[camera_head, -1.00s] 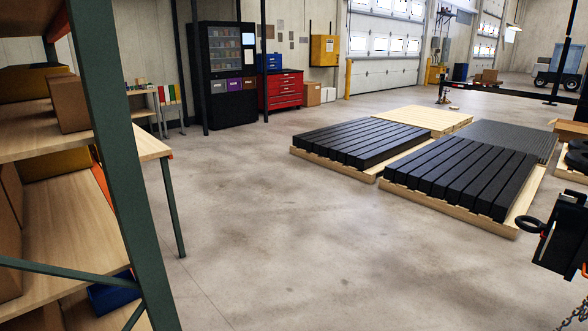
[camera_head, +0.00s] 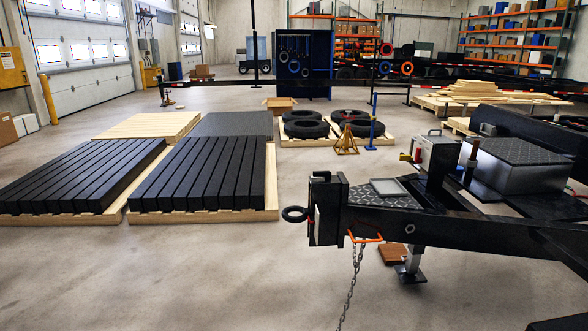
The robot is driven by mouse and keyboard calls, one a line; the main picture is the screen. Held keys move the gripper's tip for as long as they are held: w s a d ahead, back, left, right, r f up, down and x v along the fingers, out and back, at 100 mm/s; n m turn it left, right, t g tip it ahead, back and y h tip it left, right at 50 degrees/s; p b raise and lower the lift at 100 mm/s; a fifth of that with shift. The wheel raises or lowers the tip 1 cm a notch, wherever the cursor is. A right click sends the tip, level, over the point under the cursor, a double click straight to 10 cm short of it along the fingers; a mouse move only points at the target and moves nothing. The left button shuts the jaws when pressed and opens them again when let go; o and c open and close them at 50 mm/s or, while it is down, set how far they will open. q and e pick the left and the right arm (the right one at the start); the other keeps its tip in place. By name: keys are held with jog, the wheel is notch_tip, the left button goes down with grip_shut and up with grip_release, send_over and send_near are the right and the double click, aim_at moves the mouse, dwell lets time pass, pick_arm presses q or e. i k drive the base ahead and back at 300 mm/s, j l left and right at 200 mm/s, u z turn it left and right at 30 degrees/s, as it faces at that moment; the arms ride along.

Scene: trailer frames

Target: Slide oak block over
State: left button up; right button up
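A brown wooden block (camera_head: 394,254), which looks like the oak block, lies flat on the concrete floor under the black trailer tongue. It is just left of the foot of the trailer jack (camera_head: 411,272); whether they touch is hard to tell. The tongue and its orange-handled part hang above the block. Neither of my grippers is in view.
The black trailer frame (camera_head: 460,232) crosses the right side, with a chain (camera_head: 350,290) hanging from its front coupler. Pallets of black beams (camera_head: 198,170) stand at left. Tyres on a pallet (camera_head: 306,127) and a yellow stand (camera_head: 346,140) are behind. The floor at lower left is clear.

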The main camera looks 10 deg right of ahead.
aim_at(391, 252)
jog(key=i+l+z, duration=0.2)
jog(key=i+z, duration=0.65)
jog(key=i, duration=0.2)
jog(key=i+j+z, duration=0.2)
jog(key=i+z, duration=0.25)
jog(key=i, duration=0.1)
